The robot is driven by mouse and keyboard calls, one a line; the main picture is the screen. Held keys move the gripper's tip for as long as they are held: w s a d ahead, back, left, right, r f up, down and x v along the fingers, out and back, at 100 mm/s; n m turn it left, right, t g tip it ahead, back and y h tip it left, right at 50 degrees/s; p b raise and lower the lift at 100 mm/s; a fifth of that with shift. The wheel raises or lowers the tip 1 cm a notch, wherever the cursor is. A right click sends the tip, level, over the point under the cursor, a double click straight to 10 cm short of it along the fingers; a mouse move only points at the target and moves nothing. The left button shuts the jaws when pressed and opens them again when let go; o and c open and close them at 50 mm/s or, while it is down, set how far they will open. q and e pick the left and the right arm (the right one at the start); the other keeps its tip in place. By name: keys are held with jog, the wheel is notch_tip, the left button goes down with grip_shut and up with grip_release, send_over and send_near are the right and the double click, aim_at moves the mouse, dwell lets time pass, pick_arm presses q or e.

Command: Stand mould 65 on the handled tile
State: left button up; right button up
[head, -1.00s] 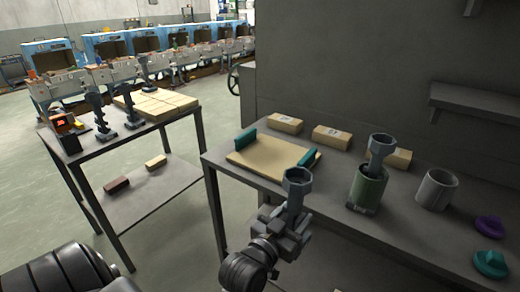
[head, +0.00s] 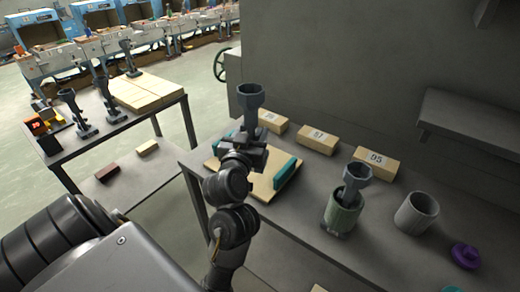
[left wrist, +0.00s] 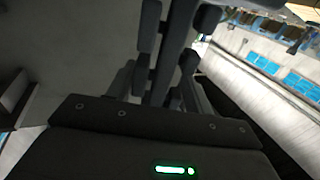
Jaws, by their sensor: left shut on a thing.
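My left gripper (head: 246,146) is shut on a grey mould with a flared cup top (head: 250,97) and holds it upright. No number on the held mould can be read. The handled tile (head: 262,187) is a tan slab with teal handles at its ends, lying on the grey bench. The gripper and mould are in front of the tile's far left part and hide some of it; I cannot tell the height above it. In the left wrist view the dark gripper fingers (left wrist: 172,55) close around a dark stem. My right gripper is out of view.
Tan blocks stand along the back, one marked 95 (head: 377,162). A green canister (head: 343,214) holds another grey mould (head: 356,178). A grey empty cup (head: 416,212) and a purple knob (head: 465,255) are at right. A side table (head: 125,140) with several dark moulds is at left.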

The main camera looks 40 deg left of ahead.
pick_arm(q)
jog(key=shift+s+a+f+b, duration=0.2)
jog(key=shift+a+b, duration=0.2)
jog(key=shift+b, duration=0.8)
jog(key=w+a+f+b, duration=0.1)
jog(key=b, duration=0.2)
jog(key=w+a+f+b, duration=0.6)
jog(key=w+f, duration=0.4)
jog(key=f, duration=0.1)
jog(key=shift+a+f+b, duration=0.15)
jog(key=shift+a+b, duration=0.25)
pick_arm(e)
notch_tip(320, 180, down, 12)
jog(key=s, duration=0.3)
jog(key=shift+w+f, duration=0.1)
pick_arm(q)
jog(key=shift+f, duration=0.15)
jog(key=o, duration=1.3)
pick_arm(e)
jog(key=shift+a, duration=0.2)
